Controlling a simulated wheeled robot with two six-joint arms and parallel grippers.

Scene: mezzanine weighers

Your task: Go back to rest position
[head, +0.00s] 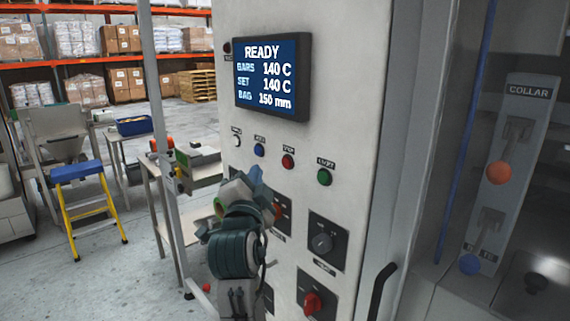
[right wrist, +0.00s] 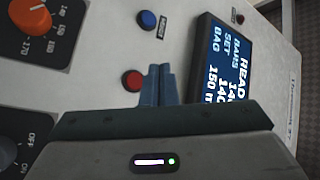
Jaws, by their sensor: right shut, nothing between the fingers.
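My right gripper (head: 253,182) is in front of the grey machine panel (head: 340,150), below the row of buttons. In the right wrist view my right gripper (right wrist: 158,85) has its two blue fingers together, shut and empty. A red button (right wrist: 132,81) shows just left of the fingertips there, and a blue button (right wrist: 148,19) beyond them. I cannot tell whether the fingertips touch the panel. The screen (head: 271,77) reads READY, with 140 C, 140 C and 150 mm. My right wrist partly hides an orange knob in the head view. My left gripper is not in view.
The panel also bears a green button (head: 324,177), a black knob (head: 322,242) and a red switch (head: 312,303). A black handle (head: 381,291) stands at its right edge. A yellow-legged step stool (head: 88,207) and a side table (head: 153,171) stand left.

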